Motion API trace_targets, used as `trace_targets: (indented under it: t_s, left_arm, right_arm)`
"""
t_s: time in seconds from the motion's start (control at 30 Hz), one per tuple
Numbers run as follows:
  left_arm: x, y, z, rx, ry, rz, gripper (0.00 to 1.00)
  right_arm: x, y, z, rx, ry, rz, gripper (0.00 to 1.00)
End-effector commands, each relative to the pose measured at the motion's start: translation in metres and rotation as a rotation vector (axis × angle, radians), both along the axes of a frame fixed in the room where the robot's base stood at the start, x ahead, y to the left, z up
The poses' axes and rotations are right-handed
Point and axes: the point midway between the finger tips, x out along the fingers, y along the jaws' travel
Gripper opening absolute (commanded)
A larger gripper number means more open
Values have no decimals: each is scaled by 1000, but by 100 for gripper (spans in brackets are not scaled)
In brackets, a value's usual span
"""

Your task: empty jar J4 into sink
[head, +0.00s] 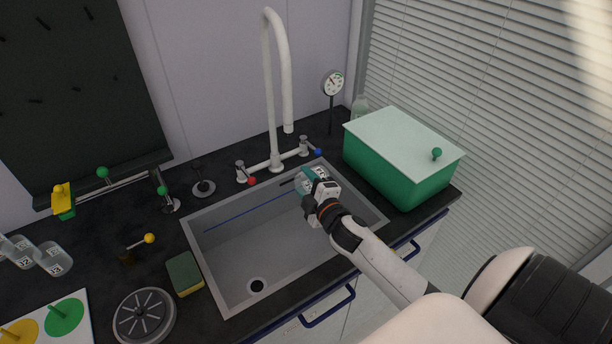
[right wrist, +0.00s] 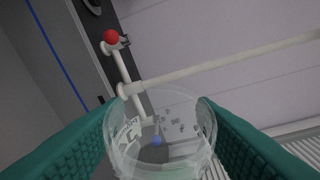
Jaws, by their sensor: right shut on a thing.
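My right gripper (head: 311,184) is over the right part of the sink basin, its teal fingers shut on a clear jar. In the right wrist view the round, transparent jar (right wrist: 160,135) sits between the two teal fingers. It has a printed label, too unclear to read, and small dark marks show on or through its wall. I cannot tell whether anything is inside it. The grey rectangular sink (head: 228,262) has a round drain (head: 257,286) near its front left; its floor looks bare. My left gripper is not in view.
A white tap (head: 268,90) arches behind the sink, with red (head: 251,181) and blue (head: 318,151) handles. A green lidded box (head: 385,165) stands close right of my gripper. A sponge (head: 184,273) and several clear jars (head: 55,259) are at left.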

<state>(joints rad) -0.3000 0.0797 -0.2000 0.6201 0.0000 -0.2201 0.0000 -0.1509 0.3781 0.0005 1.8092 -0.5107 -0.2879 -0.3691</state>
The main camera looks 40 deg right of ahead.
Motion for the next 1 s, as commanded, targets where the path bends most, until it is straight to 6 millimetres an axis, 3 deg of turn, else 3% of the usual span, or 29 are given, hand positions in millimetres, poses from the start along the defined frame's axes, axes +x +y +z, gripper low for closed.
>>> trace_targets:
  t_s: [0.03, 1.0]
  left_arm:
    - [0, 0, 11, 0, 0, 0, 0]
    - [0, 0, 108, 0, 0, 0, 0]
  right_arm:
    - [0, 0, 6, 26, 6, 0, 19]
    - [0, -1, 16, 652, 131, 0, 19]
